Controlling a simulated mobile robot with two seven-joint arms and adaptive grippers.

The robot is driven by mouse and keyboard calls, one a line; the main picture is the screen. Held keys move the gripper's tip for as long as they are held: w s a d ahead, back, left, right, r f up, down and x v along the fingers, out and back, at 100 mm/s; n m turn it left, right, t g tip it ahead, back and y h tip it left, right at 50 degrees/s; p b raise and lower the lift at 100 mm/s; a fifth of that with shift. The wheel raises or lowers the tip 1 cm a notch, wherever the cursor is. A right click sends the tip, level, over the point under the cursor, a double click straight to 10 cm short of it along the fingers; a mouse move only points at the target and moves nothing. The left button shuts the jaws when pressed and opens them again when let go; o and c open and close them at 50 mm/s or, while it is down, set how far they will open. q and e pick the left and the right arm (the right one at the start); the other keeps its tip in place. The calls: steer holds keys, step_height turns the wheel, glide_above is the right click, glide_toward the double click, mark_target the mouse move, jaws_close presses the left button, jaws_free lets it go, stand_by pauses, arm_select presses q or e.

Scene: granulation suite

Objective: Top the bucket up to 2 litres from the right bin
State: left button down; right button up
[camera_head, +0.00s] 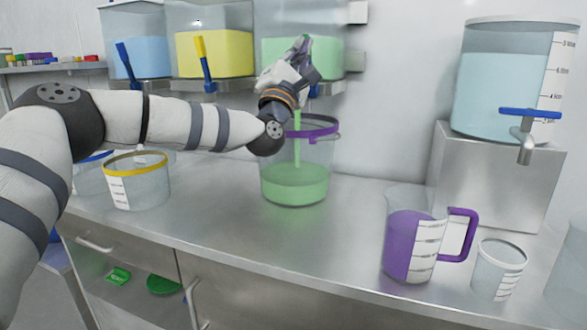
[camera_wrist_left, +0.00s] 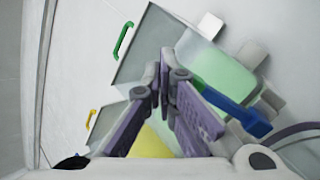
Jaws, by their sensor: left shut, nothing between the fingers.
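The right bin (camera_head: 330,52) hangs on the wall and holds green liquid; it also shows in the wrist view (camera_wrist_left: 222,72). A green stream (camera_head: 297,150) falls from under it into the bucket (camera_head: 320,158), a clear vessel with a purple band. Green liquid fills roughly the lower half of the bucket; no scale is readable on the visible side. My left gripper (camera_head: 304,46) is shut and empty in front of the right bin, hiding its tap. In the wrist view, the blue tap lever (camera_wrist_left: 235,108) is beside the shut fingers (camera_wrist_left: 168,68). My right gripper is out of view.
Bins of blue (camera_head: 140,52) and yellow (camera_head: 215,52) liquid hang to the left. A yellow-banded bucket (camera_head: 140,185) stands left on the counter. A purple-filled jug (camera_head: 402,240), a small beaker (camera_head: 497,270) and a tapped tank (camera_head: 490,95) on a steel block are right.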

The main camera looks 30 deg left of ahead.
arm_select(q)
steer(key=v, duration=0.3)
steer(key=shift+s+f, duration=0.1)
stand_by(0.5)
steer(key=shift+f, duration=0.1)
